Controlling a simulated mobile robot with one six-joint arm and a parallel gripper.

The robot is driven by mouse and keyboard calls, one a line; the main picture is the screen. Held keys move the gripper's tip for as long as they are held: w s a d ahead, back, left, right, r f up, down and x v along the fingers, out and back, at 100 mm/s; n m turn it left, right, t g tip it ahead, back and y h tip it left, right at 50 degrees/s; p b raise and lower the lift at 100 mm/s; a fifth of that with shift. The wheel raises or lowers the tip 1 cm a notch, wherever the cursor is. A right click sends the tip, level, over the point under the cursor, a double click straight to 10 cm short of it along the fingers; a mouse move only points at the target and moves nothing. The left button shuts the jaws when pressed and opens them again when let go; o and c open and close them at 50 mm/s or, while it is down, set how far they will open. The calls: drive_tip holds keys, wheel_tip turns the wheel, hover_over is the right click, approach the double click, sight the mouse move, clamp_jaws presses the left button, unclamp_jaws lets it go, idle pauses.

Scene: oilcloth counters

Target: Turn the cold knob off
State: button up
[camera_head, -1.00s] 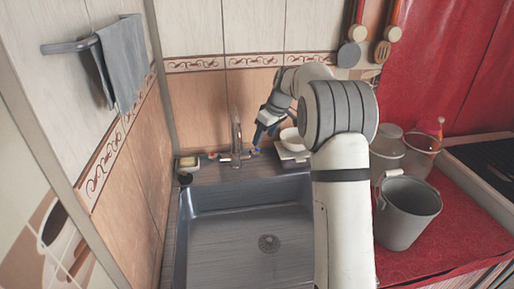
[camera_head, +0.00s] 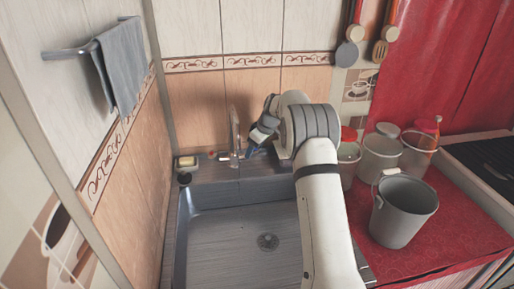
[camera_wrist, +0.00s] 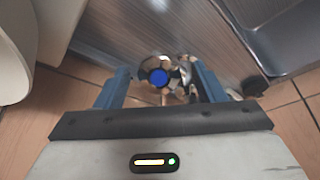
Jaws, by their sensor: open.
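The metal faucet (camera_head: 234,135) stands at the back edge of the sink, with a small red-marked knob (camera_head: 212,155) on its left. The cold knob (camera_wrist: 158,77), metal with a blue cap, shows in the wrist view. It lies between the blue fingers of my gripper (camera_wrist: 161,83), around or just beyond the tips; I cannot tell if either finger touches it. My gripper (camera_head: 253,147) is open, just right of the faucet in the head view, where it largely hides the cold knob.
The sink basin (camera_head: 240,225) is empty. A soap dish (camera_head: 187,162) sits at its back left corner. A grey bucket (camera_head: 403,212) and several jars stand on the red counter at the right. A pale rounded object (camera_wrist: 12,55) is close at the left in the wrist view.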

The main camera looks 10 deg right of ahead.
drive_tip(key=shift+c, duration=0.3)
drive_tip(key=c, duration=0.9)
drive_tip(key=shift+m+g+p, duration=0.3)
drive_tip(key=shift+m, duration=1.4)
drive_tip(key=o, duration=1)
drive_tip(key=shift+c, duration=0.2)
drive_tip(key=v, duration=0.7)
drive_tip(key=shift+d+r+b, duration=0.25)
drive_tip(key=shift+r+b, duration=0.1)
drive_tip(key=shift+b, duration=0.05)
